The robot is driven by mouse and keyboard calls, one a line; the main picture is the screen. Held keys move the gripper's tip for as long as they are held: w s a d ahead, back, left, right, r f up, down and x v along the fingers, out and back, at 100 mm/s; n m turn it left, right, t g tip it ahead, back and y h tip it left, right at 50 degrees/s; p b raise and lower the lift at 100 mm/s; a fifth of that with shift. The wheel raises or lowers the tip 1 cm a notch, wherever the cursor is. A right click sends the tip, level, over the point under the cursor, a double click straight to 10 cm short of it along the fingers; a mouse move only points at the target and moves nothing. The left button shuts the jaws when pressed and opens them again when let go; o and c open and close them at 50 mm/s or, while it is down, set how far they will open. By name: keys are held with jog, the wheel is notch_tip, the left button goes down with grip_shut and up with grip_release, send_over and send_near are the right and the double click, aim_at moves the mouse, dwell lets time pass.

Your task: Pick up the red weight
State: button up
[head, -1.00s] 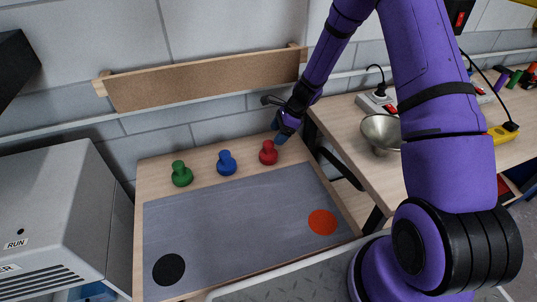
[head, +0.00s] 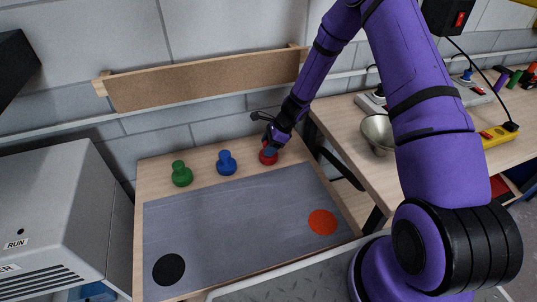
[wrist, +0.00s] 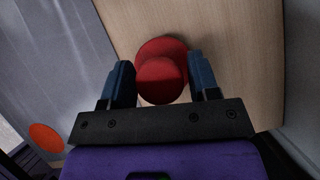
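The red weight (head: 268,158) stands upright at the back right of the wooden board, partly hidden by my gripper in the head view. In the wrist view the red weight (wrist: 160,80) shows its round knob and wider base between my fingers. My gripper (head: 270,148) is open, with its two blue fingertips (wrist: 163,75) on either side of the knob. Small gaps seem to show between the fingers and the knob.
A blue weight (head: 226,163) and a green weight (head: 181,174) stand to the left in the same row. The grey mat (head: 235,225) in front carries a black disc (head: 168,269) and an orange-red disc (head: 322,222). A metal bowl (head: 378,134) sits on the right table.

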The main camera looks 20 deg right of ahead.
grip_shut()
jog(key=shift+r, duration=0.15)
